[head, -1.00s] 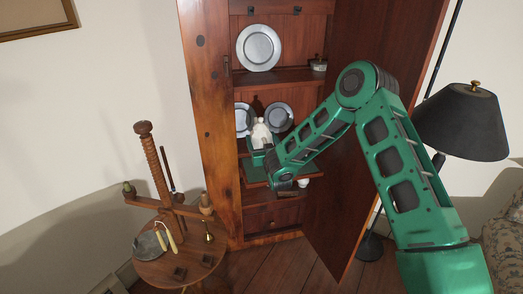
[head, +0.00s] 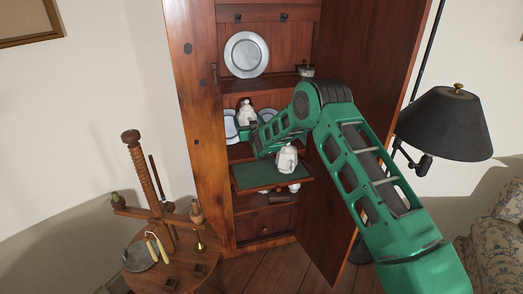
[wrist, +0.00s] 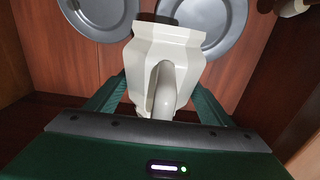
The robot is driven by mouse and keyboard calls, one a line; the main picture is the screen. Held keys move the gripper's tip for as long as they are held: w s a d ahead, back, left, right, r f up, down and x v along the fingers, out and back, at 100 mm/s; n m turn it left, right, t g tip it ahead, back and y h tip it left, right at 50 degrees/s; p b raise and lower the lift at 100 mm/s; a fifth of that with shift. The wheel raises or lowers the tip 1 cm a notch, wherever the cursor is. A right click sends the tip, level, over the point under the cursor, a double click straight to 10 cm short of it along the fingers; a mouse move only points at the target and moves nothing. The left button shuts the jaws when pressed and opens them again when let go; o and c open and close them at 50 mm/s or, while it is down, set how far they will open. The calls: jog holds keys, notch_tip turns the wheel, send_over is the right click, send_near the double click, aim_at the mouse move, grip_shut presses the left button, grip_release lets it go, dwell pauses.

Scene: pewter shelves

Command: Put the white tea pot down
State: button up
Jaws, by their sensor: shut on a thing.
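The white tea pot (head: 246,113) is inside the open cupboard, in front of the pewter plates. In the wrist view the faceted white tea pot (wrist: 165,62) is upright, with its handle towards me. My gripper (wrist: 155,100) is shut on it, with a green finger on each side. In the head view my gripper (head: 254,132) is partly hidden by my forearm. The pot's base is hidden, so I cannot tell whether it touches a shelf.
A second white pot (head: 287,160) stands on a pull-out green-topped board (head: 255,178) below. Plates (head: 231,127) lean behind the held pot. The open cupboard door (head: 365,110) is on the right. A round wooden table (head: 190,262) stands at left, a black lamp (head: 445,122) at right.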

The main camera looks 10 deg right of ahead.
jog(key=shift+w+a+f, duration=0.1)
jog(key=shift+f, duration=2.3)
jog(key=shift+w+f, duration=0.1)
jog(key=shift+f, duration=2.3)
jog(key=o, duration=1.5)
jog(key=shift+f, duration=0.15)
jog(key=s+d, duration=0.2)
jog(key=s, duration=1)
